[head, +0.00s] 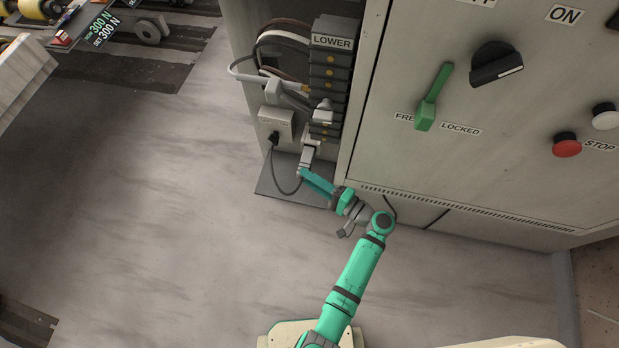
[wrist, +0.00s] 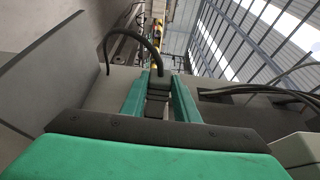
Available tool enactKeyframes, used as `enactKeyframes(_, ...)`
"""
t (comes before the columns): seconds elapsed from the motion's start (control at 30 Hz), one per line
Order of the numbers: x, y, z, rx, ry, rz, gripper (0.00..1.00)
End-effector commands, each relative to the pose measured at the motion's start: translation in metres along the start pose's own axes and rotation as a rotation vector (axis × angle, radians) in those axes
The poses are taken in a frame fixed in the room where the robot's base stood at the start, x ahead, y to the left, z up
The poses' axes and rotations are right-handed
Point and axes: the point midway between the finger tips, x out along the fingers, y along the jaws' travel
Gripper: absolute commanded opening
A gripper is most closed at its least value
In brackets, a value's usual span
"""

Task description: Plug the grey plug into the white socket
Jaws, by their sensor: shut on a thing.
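My gripper (head: 303,170) is low in front of the open cabinet bay in the head view. Its two teal fingers also show in the wrist view (wrist: 159,98), shut on the grey plug (wrist: 157,84). A dark cable arches from the plug to the left there. In the head view a light grey upright piece (head: 309,154) stands at the fingertips, and the dark cable loops beside it. A whitish box (head: 272,121) with a small label sits left of the gripper, with a dark connector (head: 273,138) at its lower face. I cannot tell clearly which part is the white socket.
A dark block marked LOWER (head: 331,75) with yellow dots rises above the gripper. Pale fittings (head: 322,113) and loose cables (head: 284,40) crowd the bay. The cabinet front (head: 420,165), with a green lever (head: 433,97), is to the right. The floor at left (head: 150,200) is clear.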

Motion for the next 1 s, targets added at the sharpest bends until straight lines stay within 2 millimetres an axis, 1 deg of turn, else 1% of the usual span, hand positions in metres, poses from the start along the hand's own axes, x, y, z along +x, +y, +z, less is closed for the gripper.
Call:
enactKeyframes(0.4,0.0025,-0.0008,-0.0061,-0.001,0.000,-0.001,0.00)
enactKeyframes(1.0,0.0029,-0.0006,-0.0072,-0.001,0.000,-0.001,0.00)
